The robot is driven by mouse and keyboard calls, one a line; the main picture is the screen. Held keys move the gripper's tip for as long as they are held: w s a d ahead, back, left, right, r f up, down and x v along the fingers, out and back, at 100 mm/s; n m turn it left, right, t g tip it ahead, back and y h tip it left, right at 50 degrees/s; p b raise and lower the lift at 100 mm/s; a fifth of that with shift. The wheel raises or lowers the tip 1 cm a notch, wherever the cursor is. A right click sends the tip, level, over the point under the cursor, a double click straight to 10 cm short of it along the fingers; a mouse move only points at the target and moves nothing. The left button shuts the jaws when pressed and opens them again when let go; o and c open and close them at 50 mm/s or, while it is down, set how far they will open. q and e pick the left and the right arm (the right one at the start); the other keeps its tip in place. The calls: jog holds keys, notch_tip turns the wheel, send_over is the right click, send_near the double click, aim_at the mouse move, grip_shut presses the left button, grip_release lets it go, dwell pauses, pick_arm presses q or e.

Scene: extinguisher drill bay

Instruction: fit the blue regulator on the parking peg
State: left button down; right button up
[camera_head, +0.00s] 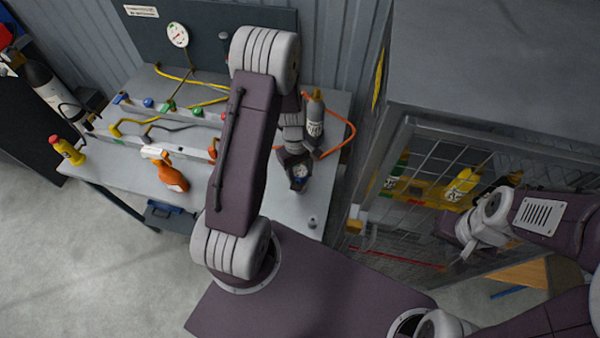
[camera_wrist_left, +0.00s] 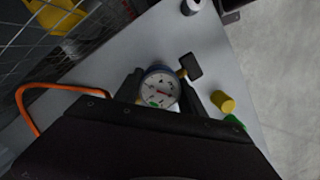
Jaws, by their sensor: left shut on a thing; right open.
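The blue regulator (camera_wrist_left: 157,70) is between the fingers of my left gripper (camera_wrist_left: 163,92), its white gauge face turned to the left wrist camera. A brass stem with a black knob (camera_wrist_left: 194,66) sticks out at its side. In the head view, the gauge of the regulator (camera_head: 299,171) shows at the left gripper (camera_head: 296,178), over the right part of the bench. A short grey peg (camera_head: 312,222), apparently the parking peg, stands near the bench's front right corner, apart from the regulator. My right gripper (camera_head: 466,236) is open and empty before the cage.
A mesh cage (camera_head: 440,160) with cylinders stands right. The bench's front right is mostly clear.

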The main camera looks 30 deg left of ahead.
pick_arm(q)
jog(key=shift+f+b, duration=0.55)
jog(key=shift+f, duration=0.2)
dwell(0.4)
jog(key=c, duration=0.6)
grip_release()
jog(key=r, duration=0.6)
jog(key=a+r, duration=0.1)
jog(key=r, duration=0.2)
jog(key=shift+w+a, duration=0.1)
jog(key=shift+w, duration=0.25)
